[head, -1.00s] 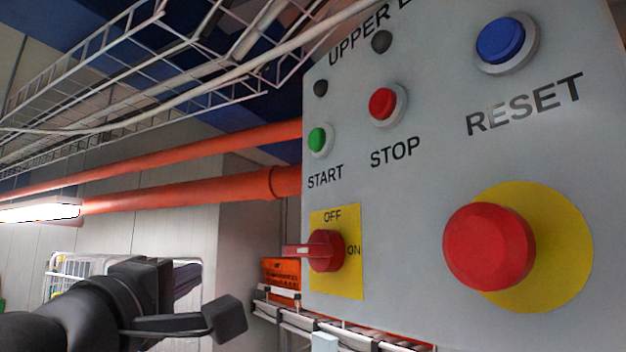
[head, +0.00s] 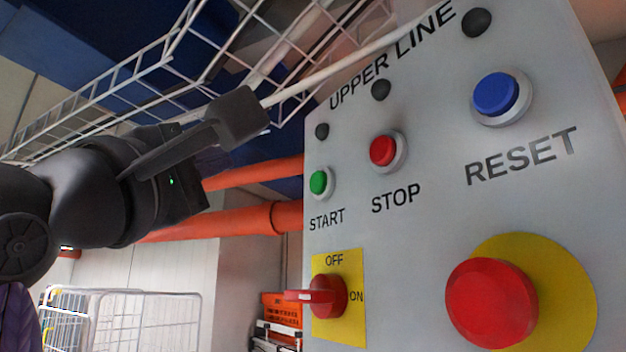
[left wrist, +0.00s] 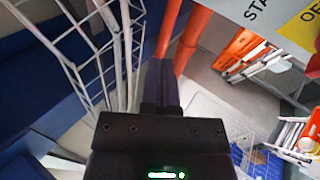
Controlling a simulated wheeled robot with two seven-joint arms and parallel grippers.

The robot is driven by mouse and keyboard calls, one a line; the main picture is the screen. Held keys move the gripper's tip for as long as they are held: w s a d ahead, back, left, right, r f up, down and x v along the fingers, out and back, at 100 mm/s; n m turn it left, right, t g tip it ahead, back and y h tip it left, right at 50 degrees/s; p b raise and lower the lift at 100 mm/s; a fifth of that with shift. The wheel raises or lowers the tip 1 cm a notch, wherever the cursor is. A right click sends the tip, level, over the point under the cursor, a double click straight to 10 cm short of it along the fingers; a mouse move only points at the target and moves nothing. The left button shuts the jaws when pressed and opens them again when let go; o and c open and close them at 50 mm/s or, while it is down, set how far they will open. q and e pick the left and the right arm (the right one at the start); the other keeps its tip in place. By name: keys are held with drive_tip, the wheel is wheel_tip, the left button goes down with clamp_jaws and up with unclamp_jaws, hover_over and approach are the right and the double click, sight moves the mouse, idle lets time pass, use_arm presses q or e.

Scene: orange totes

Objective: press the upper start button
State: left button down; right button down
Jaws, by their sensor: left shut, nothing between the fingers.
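The upper start button (head: 319,181) is a small green round button in a pale ring, above the word START on the grey control panel headed UPPER LINE. My left gripper (head: 212,160) is to the left of it in the head view, apart from the panel, and partly hidden behind my wrist's camera arm. In the left wrist view its dark fingers (left wrist: 164,78) are together and empty. There the panel's edge shows at the upper right with part of START, but the green button is out of that view. My right gripper is not in view.
The panel also bears a red stop button (head: 384,151), a blue reset button (head: 497,95), a red OFF/ON switch (head: 328,296) and a large red button (head: 490,303). A white wire cable tray (head: 185,55) hangs above. Orange pipes (head: 245,219) run behind my left gripper.

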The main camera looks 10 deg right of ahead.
sight(321, 183)
use_arm(q)
drive_tip(key=w+d+p, duration=0.2)
drive_tip(key=w+d, duration=0.1)
drive_tip(key=d, duration=0.4)
drive_tip(key=shift+w, duration=0.15)
drive_tip(key=shift+d, duration=0.15)
idle(1.7)
drive_tip(key=shift+w+d+p, duration=0.15)
drive_tip(key=shift+d+p, duration=0.15)
drive_tip(key=shift+d, duration=0.1)
